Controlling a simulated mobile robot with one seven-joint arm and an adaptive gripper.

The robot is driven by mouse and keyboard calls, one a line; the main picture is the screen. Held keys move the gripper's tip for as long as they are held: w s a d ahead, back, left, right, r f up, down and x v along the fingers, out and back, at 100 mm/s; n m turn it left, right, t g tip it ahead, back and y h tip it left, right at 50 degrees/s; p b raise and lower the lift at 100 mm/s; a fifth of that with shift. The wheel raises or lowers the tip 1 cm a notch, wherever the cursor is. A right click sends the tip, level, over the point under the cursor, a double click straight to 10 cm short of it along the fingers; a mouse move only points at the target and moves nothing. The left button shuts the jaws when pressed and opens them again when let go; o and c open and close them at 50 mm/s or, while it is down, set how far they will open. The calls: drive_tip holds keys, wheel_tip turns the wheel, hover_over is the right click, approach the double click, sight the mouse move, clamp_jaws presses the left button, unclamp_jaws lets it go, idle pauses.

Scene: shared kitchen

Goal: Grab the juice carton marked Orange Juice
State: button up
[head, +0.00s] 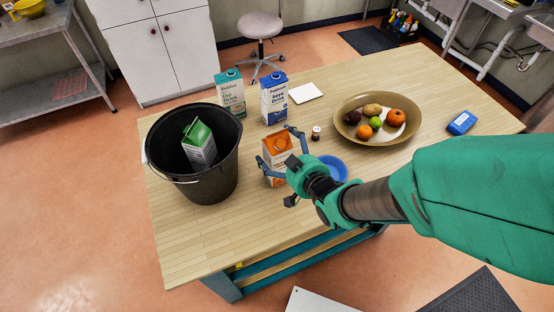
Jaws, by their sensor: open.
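An orange and white carton (275,148) stands upright on the wooden table (190,235), near the middle of its left half. It shows an orange picture; its wording is too small to read. My gripper (279,164) is at the carton with its fingers open. The fingers show beside and in front of the carton and hide part of its front and lower right. I cannot tell whether they touch it.
Behind stand a teal-topped carton (231,93) and a blue-topped carton (273,99). A black bucket (217,181) holding a green-topped carton (199,144) is left. A small jar (316,133), blue bowl (334,165), fruit bowl (349,106) and blue device (462,123) are right. The table's front left is clear.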

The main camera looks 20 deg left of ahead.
idle(0.3)
drive_tip(key=c, duration=2.1)
drive_tip(key=shift+o, duration=0.2)
drive_tip(key=shift+r, duration=0.1)
drive_tip(key=shift+r, duration=0.15)
drive_tip(key=shift+r+p, duration=0.35)
drive_tip(key=shift+r, duration=0.55)
drive_tip(key=shift+r+p, duration=0.3)
drive_tip(key=shift+r, duration=0.6)
drive_tip(key=s+d, duration=0.3)
drive_tip(key=s, duration=0.1)
drive_tip(key=s+d+p, duration=0.1)
drive_tip(key=s+d, duration=0.2)
drive_tip(key=s, duration=0.1)
drive_tip(key=s+d+r+p, duration=0.1)
drive_tip(key=s+d, duration=0.3)
drive_tip(key=shift+s, duration=0.15)
